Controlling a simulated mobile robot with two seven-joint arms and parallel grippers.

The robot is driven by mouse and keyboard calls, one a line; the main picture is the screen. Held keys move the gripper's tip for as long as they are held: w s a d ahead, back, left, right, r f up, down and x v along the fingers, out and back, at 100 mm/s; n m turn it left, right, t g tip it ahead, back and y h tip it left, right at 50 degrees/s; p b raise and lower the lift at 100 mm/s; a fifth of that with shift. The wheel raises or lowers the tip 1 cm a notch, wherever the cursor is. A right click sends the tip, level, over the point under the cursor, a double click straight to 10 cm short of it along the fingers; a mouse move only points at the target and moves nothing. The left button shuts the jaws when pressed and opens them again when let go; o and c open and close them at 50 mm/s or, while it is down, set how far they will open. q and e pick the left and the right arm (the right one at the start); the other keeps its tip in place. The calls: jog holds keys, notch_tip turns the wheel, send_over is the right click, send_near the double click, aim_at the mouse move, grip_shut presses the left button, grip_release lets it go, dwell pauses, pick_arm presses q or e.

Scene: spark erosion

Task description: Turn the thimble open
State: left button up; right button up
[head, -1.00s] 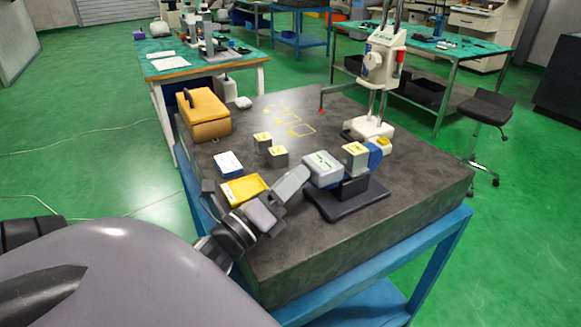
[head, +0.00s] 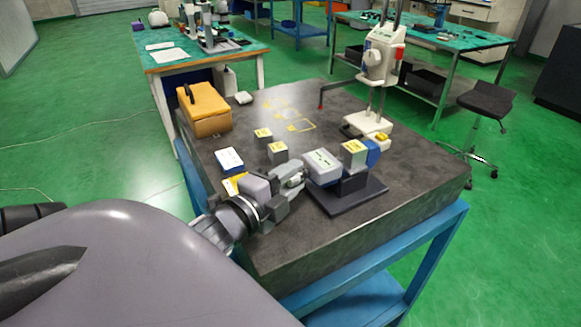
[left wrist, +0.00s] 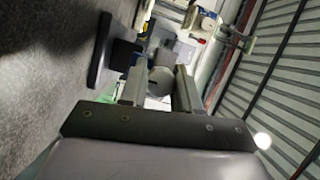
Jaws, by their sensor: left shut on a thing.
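A micrometer (head: 322,167) with a light grey-white body and a blue frame (head: 374,153) sits in a dark stand (head: 345,198) on the grey stone table. Its grey round thimble shows end-on in the left wrist view (left wrist: 161,81), between my two fingers. In the head view my gripper mostly hides it. My left gripper (head: 297,179) reaches in from the left and is shut on the thimble. A grey block with a yellow top (head: 354,154) is at the micrometer's frame. My right gripper is not in view.
Two grey blocks (head: 263,135) (head: 278,152), a blue-and-white card or box (head: 229,160) and a yellow tray (head: 231,185) partly behind my gripper are to the left. A yellow case (head: 204,110) and a tall gauge stand (head: 383,55) stand farther back. The table's right part is bare.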

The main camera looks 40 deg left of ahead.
pick_arm(q)
jog(key=n+g+h, duration=0.1)
jog(key=n, duration=0.2)
jog(key=shift+n+g, duration=0.3)
jog(key=shift+g, duration=0.1)
jog(key=n+g+h, duration=0.1)
jog(key=n, duration=0.2)
jog(key=shift+h, duration=0.3)
jog(key=n+g+h, duration=0.1)
jog(key=n, duration=0.2)
jog(key=shift+n+h, duration=0.3)
jog(key=shift+h, duration=0.1)
jog(key=shift+n+g+h, duration=0.5)
jog(key=shift+n+h, duration=0.4)
jog(key=shift+n, duration=0.3)
jog(key=n+h, duration=0.2)
jog(key=n, duration=0.1)
jog(key=shift+a, duration=0.1)
jog(key=n+h, duration=0.2)
jog(key=n, duration=0.1)
jog(key=n+h, duration=0.2)
jog(key=n, duration=0.1)
jog(key=shift+n+t, duration=0.3)
jog(key=shift+n, duration=0.1)
jog(key=shift+n+t+h, duration=0.5)
jog(key=shift+n, duration=1.1)
